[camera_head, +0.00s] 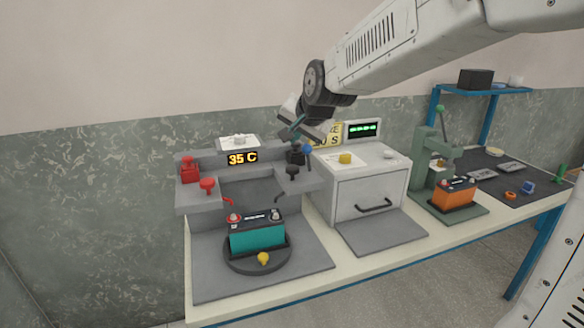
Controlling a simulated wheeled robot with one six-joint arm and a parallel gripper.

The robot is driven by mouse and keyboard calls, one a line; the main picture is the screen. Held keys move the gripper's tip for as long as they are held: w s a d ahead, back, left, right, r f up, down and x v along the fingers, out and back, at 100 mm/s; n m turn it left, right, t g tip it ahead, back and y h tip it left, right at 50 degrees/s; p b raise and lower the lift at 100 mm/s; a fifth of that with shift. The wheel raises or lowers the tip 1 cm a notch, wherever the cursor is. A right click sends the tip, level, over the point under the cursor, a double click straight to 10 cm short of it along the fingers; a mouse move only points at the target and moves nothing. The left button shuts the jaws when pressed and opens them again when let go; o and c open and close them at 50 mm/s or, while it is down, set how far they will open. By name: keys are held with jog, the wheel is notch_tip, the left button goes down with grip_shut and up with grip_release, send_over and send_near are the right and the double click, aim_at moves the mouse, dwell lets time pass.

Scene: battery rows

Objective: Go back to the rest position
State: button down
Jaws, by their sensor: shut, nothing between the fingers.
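My arm reaches in from the upper right. My gripper (297,124) hangs in the air over the back of the bench, above the grey battery station (190,200). It is shut with nothing held, though its fingertips are small and partly hard to make out in this view. A black part (295,155) of the station stands just below it, and I cannot tell the exact gap between them.
A teal battery (257,236) sits on a round dark plate at front left. A grey box with a handle (372,196) stands mid-bench. Further right are a green press (424,150), an orange battery (453,196) and a dark mat (505,195) with small parts. A blue shelf (490,91) stands behind.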

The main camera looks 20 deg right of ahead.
jog(key=shift+s+f, duration=0.2)
jog(key=s+d+f+n+g, duration=0.1)
jog(key=s+f+n+g, duration=0.1)
jog(key=s, duration=1)
jog(key=s+d+f+n+g, duration=0.1)
jog(key=s+n+g, duration=0.2)
jog(key=s, duration=0.9)
jog(key=s+d+f+n+g+h, duration=0.1)
jog(key=s+f+n+g, duration=0.1)
jog(key=s, duration=1)
jog(key=shift+s+f+n+g, duration=0.25)
jog(key=shift+f+n+g, duration=0.15)
jog(key=shift+g, duration=0.1)
